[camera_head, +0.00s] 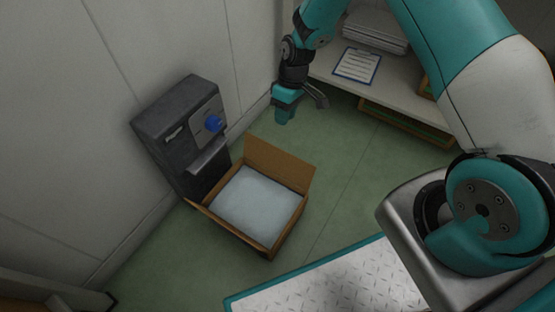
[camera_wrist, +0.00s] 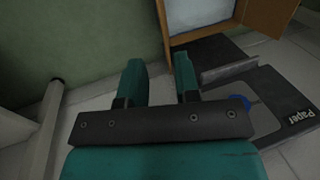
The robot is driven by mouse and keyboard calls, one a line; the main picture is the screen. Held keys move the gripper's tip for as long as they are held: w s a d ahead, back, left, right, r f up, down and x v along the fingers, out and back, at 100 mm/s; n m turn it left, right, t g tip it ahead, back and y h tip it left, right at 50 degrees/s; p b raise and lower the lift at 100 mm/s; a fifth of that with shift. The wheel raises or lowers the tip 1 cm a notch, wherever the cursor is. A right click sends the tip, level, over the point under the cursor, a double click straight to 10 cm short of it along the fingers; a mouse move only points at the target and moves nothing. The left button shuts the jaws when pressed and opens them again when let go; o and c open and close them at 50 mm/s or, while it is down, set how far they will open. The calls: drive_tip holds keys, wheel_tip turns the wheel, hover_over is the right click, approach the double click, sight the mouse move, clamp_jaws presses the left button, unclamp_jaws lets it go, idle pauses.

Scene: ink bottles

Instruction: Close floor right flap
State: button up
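An open brown cardboard box (camera_head: 287,232) stands on the green floor in the head view, filled with something pale (camera_head: 250,203). One flap (camera_head: 280,162) stands raised along its far side. A narrow brown edge, perhaps another flap, runs along the near-left side. In the wrist view, part of the box (camera_wrist: 164,25) shows at the top with its pale contents and a brown flap (camera_wrist: 268,18) on the right. My gripper (camera_head: 303,106) is open and empty, above and beyond the raised flap, apart from the box. Its two teal fingers (camera_wrist: 158,80) are spread in the wrist view.
A dark dispenser (camera_head: 185,125) with a blue knob (camera_head: 213,123) stands against the wall, left of the box; its Paper label (camera_wrist: 294,120) shows in the wrist view. A shelf with a clipboard (camera_head: 357,66) is behind my gripper. Green floor (camera_head: 340,150) is clear right of the box.

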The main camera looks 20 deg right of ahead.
sight(277, 155)
drive_tip(key=b+x, duration=0.7)
drive_tip(key=x, duration=0.8)
drive_tip(key=shift+f, duration=0.1)
drive_tip(key=shift+a, duration=0.1)
clamp_jaws()
